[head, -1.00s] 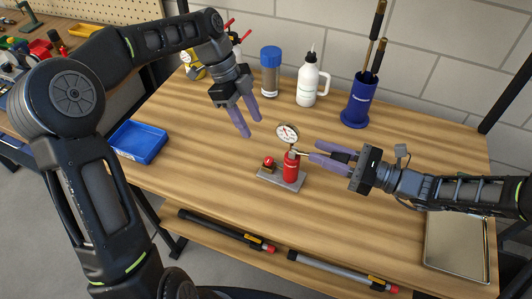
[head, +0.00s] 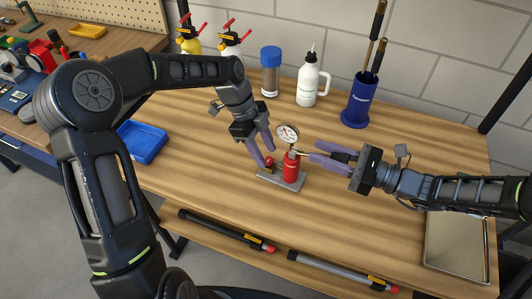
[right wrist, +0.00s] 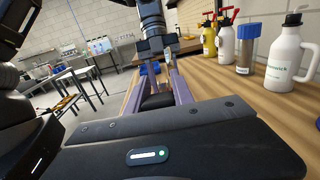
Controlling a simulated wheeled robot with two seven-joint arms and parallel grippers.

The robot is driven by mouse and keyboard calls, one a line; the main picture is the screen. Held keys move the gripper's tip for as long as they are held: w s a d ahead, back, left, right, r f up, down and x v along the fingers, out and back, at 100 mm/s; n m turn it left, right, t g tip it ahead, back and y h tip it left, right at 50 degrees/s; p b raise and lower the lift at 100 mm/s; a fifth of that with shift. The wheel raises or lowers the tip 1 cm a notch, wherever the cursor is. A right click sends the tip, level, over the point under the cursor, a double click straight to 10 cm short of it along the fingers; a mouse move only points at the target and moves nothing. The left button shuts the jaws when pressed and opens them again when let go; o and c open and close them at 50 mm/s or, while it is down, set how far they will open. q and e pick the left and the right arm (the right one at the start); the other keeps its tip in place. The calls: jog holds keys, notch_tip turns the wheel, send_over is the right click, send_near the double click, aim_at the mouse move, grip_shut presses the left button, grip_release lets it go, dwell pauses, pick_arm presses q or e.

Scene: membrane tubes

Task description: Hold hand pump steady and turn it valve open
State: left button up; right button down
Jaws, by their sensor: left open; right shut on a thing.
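The hand pump has a red cylinder (head: 291,166) standing upright on a grey base plate (head: 285,182). A round white gauge (head: 288,134) sits at its top. A small red valve knob (head: 269,162) is left of the cylinder. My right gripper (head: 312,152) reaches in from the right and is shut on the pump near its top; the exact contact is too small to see. My left gripper (head: 262,155) is open, pointing down at the valve knob, its fingertips close beside it; I cannot tell whether they touch. In the right wrist view, the right gripper's fingers (right wrist: 165,90) hide the pump.
A blue tray (head: 140,142) lies at the left. Spray bottles (head: 229,42), a blue-capped jar (head: 270,75), a white jug (head: 311,85) and a blue holder (head: 358,105) stand along the back. A metal tray (head: 455,250) is at the right. The tabletop around the pump is clear.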

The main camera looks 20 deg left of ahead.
pick_arm(q)
jog(key=shift+d+f, duration=0.3)
jog(key=shift+f, duration=0.35)
grip_shut()
